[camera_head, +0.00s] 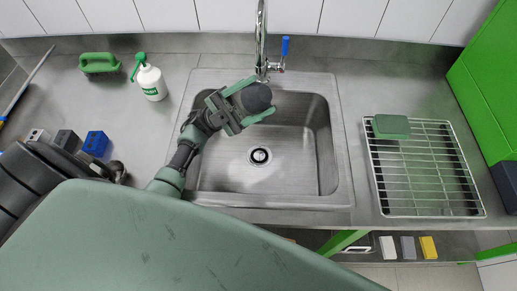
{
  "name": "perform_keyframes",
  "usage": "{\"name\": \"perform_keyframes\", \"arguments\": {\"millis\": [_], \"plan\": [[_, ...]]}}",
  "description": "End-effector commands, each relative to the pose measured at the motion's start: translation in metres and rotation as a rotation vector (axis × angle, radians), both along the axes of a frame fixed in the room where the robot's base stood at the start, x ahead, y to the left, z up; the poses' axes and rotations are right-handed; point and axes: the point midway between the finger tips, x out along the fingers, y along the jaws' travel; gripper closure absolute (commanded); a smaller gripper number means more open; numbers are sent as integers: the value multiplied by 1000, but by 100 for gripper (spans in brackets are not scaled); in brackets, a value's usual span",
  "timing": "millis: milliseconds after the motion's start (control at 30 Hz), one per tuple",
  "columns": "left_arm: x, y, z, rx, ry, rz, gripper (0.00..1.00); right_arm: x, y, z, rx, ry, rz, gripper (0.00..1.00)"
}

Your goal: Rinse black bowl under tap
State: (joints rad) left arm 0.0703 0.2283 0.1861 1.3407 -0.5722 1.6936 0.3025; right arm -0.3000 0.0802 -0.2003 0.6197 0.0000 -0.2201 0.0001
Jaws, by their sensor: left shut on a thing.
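The black bowl (259,96) is at the back left part of the sink basin (290,160), just in front of the tap (262,40). It shows as a dark rounded shape, and its inside cannot be made out. My left gripper (248,103) is shut on the bowl, with one finger on each side of it. The tap's spout end is right behind and above the bowl, and a blue lever (285,45) is at its right. I cannot tell whether water runs. My right gripper is not in view.
A green cabinet (488,85) borders the right.

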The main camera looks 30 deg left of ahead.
Motion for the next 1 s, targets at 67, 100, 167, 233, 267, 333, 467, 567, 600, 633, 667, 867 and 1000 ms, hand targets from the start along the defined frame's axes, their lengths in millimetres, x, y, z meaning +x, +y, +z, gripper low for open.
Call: {"name": "perform_keyframes", "arguments": {"millis": [67,100,167,233,267,333,467,567,600,633,667,867,1000], "plan": [[0,0,0,-1,-1,0,85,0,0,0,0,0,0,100],[0,0,0,-1,-1,0,85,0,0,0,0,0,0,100],[0,0,0,-1,-1,0,85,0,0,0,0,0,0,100],[0,0,3,10,-2,0,85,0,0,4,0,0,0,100],[0,0,8,41,-3,0,85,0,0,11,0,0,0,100],[0,-3,-11,180,-1,1,85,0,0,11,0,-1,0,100],[0,-11,-33,405,-5,0,85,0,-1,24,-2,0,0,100],[0,-13,-53,445,-6,1,85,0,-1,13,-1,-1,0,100],[0,-13,-52,445,-6,1,85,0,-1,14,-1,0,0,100],[0,-13,-52,446,-6,1,85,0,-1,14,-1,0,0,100],[0,-13,-53,448,-6,0,85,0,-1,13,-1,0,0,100],[0,-15,-69,496,-7,0,85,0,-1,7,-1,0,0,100],[0,-16,-87,558,-8,-1,85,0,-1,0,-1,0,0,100]]}}
